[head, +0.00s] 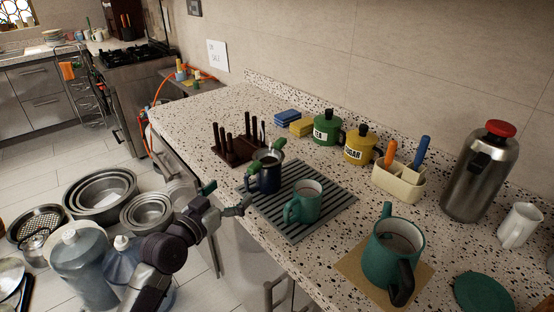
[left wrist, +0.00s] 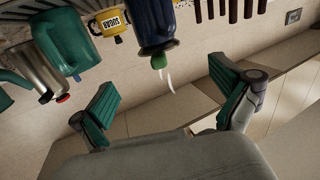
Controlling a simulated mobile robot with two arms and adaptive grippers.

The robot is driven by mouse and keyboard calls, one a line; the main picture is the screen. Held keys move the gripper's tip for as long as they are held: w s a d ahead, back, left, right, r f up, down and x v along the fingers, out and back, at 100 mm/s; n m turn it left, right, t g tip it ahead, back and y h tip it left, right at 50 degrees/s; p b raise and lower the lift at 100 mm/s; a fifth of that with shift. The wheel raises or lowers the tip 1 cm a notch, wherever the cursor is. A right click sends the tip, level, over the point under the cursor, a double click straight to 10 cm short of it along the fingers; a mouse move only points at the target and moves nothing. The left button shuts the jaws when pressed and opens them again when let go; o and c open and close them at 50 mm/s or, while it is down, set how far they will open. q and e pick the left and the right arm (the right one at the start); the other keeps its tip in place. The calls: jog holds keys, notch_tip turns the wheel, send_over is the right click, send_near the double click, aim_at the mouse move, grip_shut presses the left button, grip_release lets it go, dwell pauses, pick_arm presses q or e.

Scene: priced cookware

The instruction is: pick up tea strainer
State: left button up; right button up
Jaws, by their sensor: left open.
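What looks like the tea strainer (head: 268,158) rests across the top of a dark blue mug (head: 264,182), with green at its ends; its exact shape is hard to make out. In the left wrist view, seen upside down, the blue mug (left wrist: 154,22) is at the top centre, with a small green end (left wrist: 158,62) sticking out toward me. My left gripper (head: 226,199) is open and empty, beside the counter's front edge, short of the mug. Its green-padded fingers (left wrist: 165,95) are spread wide in the wrist view. My right gripper is not in view.
The blue mug and a teal mug (head: 304,203) stand on a striped mat (head: 330,215). A dark rack (head: 240,150) is behind left. A teal pitcher (head: 392,252), steel flask (head: 480,175) and canisters (head: 327,128) stand right and behind. Pots (head: 100,190) and water bottles (head: 80,260) are below left.

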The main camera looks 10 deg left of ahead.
aim_at(249, 170)
pick_arm(q)
jog(key=w+d, duration=0.1)
jog(key=w, duration=0.1)
jog(key=w+d+r+p, duration=0.1)
jog(key=w, duration=0.4)
jog(key=shift+w+d+r, duration=0.1)
jog(key=shift+d+r, duration=0.25)
jog(key=shift+d, duration=0.05)
jog(key=shift+w+d, duration=0.15)
jog(key=shift+w, duration=0.3)
jog(key=x, duration=0.1)
jog(key=p+x, duration=0.1)
jog(key=x, duration=0.2)
jog(key=shift+w+d+r, duration=0.15)
jog(key=shift+w+r, duration=0.05)
jog(key=shift+r, duration=0.05)
jog(key=shift+w+d+f+p, duration=0.1)
jog(key=shift+w+p, duration=0.2)
jog(key=shift+w, duration=0.05)
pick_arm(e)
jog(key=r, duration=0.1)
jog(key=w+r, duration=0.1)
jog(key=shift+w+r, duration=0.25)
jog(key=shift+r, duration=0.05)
